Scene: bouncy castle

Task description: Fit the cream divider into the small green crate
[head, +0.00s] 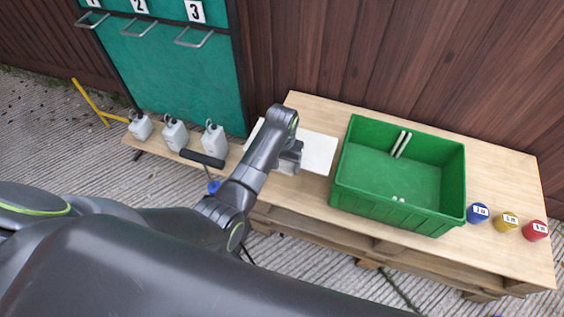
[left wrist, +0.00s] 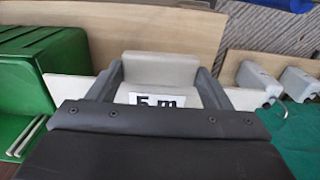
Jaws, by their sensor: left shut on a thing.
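The cream divider (head: 319,152) is a flat pale panel at the table's left part, left of the crate; it also shows on both sides of the gripper in the left wrist view (left wrist: 70,88). My left gripper (head: 290,158) is over it and shut on its pale block (left wrist: 158,66), which bears a "5 m" label. I cannot tell whether the panel touches the table. The small green crate (head: 348,178) stands open and upright to the right, apart from the divider. Pale rails show inside on its back wall and near its front wall. My right gripper is not in view.
The wooden table (head: 500,165) has blue (head: 477,213), yellow (head: 506,222) and red (head: 535,231) labelled weights right of the crate. Pale jugs (head: 174,134) stand on a low bench at left. A teal panel (head: 180,60) with handles and a brown fence are behind.

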